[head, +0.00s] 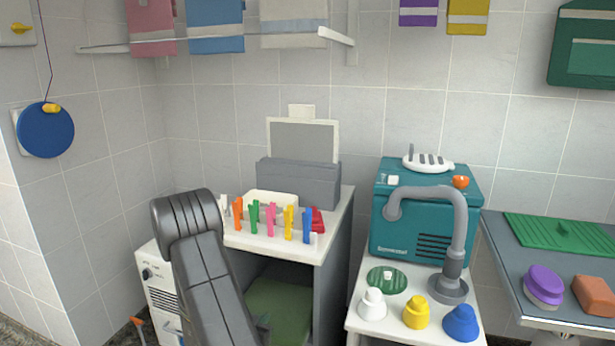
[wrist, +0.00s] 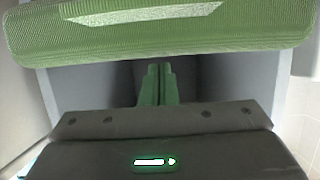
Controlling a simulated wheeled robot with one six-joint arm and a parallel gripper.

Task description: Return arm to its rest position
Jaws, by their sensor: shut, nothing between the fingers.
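My gripper (wrist: 160,70) is in the middle of the wrist view, its two green fingers close together, shut and empty. A green ribbed pad (wrist: 180,50) with a paler patch fills the top of that view, beyond the fingertips. No contact between them is visible. In the head view my dark grey arm (head: 205,275) stands in the lower left and bends down in front of the kennel cabinet (head: 341,235). A green pad (head: 280,305) lies inside the cabinet's opening. My fingers cannot be made out clearly there.
Coloured clips (head: 270,220) stand on the cabinet top close to my arm, before a grey bin (head: 300,173). A white machine (head: 160,290) is left of my arm. A teal dryer (head: 415,225) with a grey hose stands right. Towels hang from a rail (head: 210,44) above.

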